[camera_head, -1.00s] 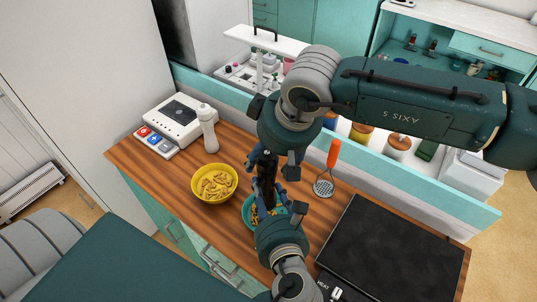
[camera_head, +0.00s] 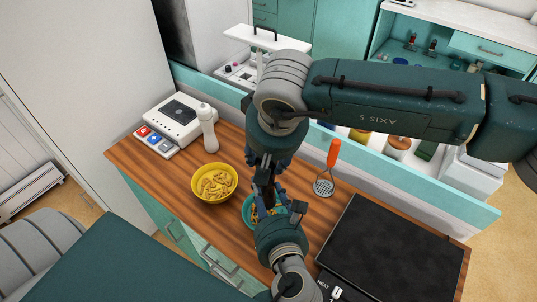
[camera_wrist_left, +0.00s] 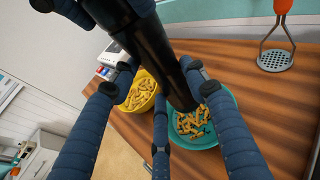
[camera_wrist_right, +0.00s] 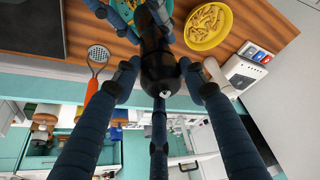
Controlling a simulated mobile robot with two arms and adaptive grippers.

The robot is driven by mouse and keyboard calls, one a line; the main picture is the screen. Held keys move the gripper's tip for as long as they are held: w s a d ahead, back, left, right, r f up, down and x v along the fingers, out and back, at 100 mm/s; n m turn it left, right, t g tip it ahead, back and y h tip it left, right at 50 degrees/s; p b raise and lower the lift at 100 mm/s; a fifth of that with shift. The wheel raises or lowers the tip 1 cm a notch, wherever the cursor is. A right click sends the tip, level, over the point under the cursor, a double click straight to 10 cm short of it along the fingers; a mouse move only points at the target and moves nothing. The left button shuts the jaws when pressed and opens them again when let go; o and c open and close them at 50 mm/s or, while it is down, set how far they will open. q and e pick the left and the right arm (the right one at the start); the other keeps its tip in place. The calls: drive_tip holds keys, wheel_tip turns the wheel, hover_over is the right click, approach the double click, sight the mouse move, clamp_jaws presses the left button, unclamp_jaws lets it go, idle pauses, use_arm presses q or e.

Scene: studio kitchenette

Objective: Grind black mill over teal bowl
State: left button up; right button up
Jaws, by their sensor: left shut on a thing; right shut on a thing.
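The black mill (camera_head: 264,191) is held tilted above the teal bowl (camera_head: 246,209), between my two grippers. My right gripper (camera_head: 267,168) comes from above and is shut on the mill's top end. In the right wrist view the rounded top of the mill (camera_wrist_right: 160,72) sits between its fingers.
A yellow bowl (camera_head: 194,190) of pasta stands left of the teal bowl. A white bottle (camera_head: 208,130) and a white device (camera_head: 175,120) are behind it.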

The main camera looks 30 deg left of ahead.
drive_tip(key=shift+w+a+r+m, duration=0.1)
drive_tip(key=shift+a+m, duration=0.05)
drive_tip(key=shift+m, duration=0.25)
drive_tip(key=o, duration=1.1)
drive_tip(key=shift+o, duration=0.2)
drive_tip(key=v, duration=1.2)
